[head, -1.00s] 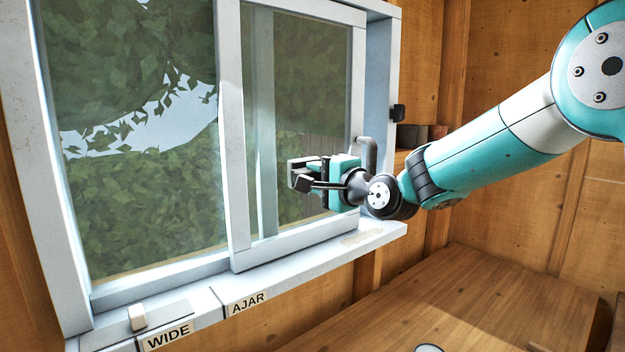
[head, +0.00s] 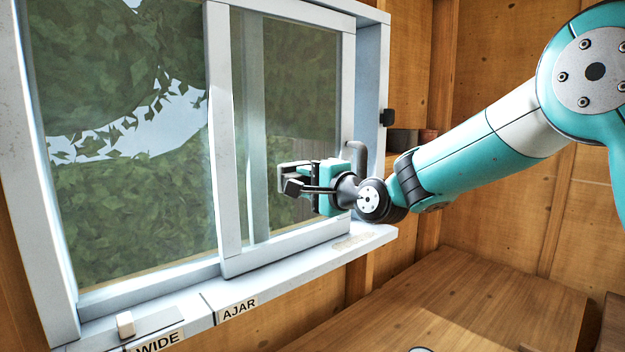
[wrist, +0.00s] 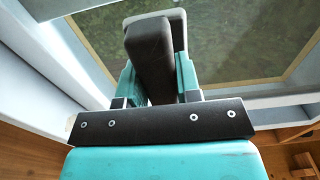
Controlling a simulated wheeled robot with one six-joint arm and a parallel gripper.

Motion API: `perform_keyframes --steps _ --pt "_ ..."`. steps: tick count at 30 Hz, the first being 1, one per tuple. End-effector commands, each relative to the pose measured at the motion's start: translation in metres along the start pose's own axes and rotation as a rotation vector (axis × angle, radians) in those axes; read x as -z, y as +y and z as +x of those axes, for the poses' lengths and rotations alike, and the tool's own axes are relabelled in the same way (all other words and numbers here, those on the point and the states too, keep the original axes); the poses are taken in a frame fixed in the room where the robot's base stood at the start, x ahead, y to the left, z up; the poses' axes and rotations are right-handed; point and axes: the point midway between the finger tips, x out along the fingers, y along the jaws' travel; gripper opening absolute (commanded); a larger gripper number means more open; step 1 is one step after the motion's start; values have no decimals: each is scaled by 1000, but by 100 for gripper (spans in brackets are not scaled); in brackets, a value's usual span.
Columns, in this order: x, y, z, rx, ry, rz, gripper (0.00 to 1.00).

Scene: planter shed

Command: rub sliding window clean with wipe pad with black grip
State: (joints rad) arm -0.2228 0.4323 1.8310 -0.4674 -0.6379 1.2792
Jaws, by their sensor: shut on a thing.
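The sliding window (head: 218,150) has a white-framed pane standing in front of a larger pane at left. Leaves show through its glass, and I cannot make out distinct dirt marks. My gripper (head: 308,188) is at the lower right of the sliding pane, shut on the black grip of the wipe pad (head: 291,171). In the wrist view, the black grip (wrist: 148,60) sits between the teal fingers, with the pale pad (wrist: 179,30) behind it. The pad is at or close to the glass; I cannot tell if it touches.
A grey handle (head: 361,158) stands just right of my gripper. The sill (head: 300,272) carries labels reading WIDE and AJAR, a small white block (head: 125,324) and a brownish stain. A wooden bench (head: 480,300) lies below right. Small boxes (head: 403,140) stand behind my arm.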

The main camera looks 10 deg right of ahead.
Motion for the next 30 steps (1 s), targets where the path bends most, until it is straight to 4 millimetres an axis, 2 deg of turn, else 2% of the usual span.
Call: perform_keyframes --steps 4,17,27,30 --pt "-14 -1 1 0 -5 1 0" --pt "-19 -1 2 3 -4 0 0" --pt "-44 -1 0 2 -7 1 0" --pt "-45 0 0 2 -5 1 0"
